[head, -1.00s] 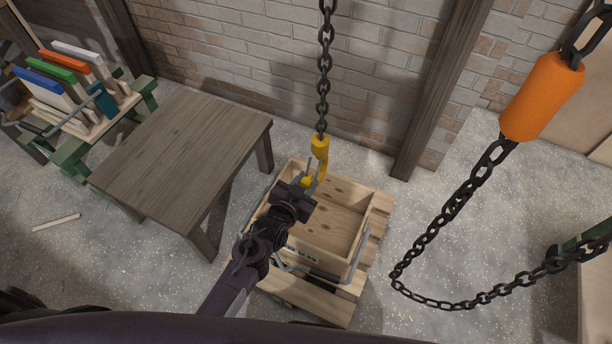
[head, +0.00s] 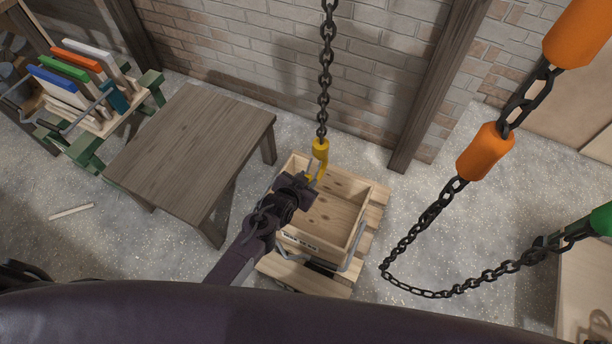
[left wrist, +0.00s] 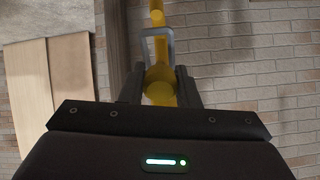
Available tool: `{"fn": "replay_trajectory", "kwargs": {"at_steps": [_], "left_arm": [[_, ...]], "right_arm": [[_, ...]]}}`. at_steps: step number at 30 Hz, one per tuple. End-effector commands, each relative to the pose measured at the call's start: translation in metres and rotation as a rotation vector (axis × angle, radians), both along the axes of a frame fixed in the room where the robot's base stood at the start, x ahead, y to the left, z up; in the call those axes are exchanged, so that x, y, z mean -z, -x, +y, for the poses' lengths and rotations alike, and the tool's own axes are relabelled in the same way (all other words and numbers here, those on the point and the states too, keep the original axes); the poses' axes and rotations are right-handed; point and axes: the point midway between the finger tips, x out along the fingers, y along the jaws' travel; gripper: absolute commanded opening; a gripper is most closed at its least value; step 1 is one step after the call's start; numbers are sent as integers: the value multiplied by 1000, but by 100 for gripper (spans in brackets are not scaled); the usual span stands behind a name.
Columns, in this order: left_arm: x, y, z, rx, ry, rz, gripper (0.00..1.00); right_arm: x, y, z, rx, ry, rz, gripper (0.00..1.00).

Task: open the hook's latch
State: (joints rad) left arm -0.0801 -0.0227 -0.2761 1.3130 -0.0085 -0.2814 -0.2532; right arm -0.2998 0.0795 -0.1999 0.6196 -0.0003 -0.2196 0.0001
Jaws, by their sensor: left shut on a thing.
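The yellow hook (head: 320,152) hangs on a dark chain above an open wooden crate (head: 365,222). My left gripper (head: 311,184) is at the hook's lower part, with its arm coming from below. In the left wrist view, the yellow hook (left wrist: 157,20) runs down between the gripper's two dark fingers (left wrist: 159,88). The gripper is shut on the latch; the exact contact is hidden. My right gripper is not in view.
A wooden table (head: 190,150) stands left of the crate, and a rack with coloured boards (head: 75,85) stands beyond it. A slack chain (head: 425,222) with an orange sleeve (head: 485,152) hangs on the right. The brick wall (head: 260,50) is behind.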

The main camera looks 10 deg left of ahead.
Motion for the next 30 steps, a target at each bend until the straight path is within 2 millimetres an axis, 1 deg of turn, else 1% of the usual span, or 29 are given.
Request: {"fn": "replay_trajectory", "kwargs": {"at_steps": [2, 14, 15, 19, 27, 30], "left_arm": [[-2, -1, 0, 0, -2, 6, 0], [-1, 0, 0, -1, -3, 10, 0], [-1, 0, 0, -1, -3, 10, 33], [-1, 0, 0, -1, -2, 10, 50], [-1, 0, 0, 0, -4, 11, 50], [-4, 4, 1, 0, -3, 10, 50]], "right_arm": [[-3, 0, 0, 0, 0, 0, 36], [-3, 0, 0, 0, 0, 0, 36], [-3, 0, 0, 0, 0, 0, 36], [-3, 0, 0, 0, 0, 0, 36], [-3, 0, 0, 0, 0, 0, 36], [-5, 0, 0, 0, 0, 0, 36]]}}
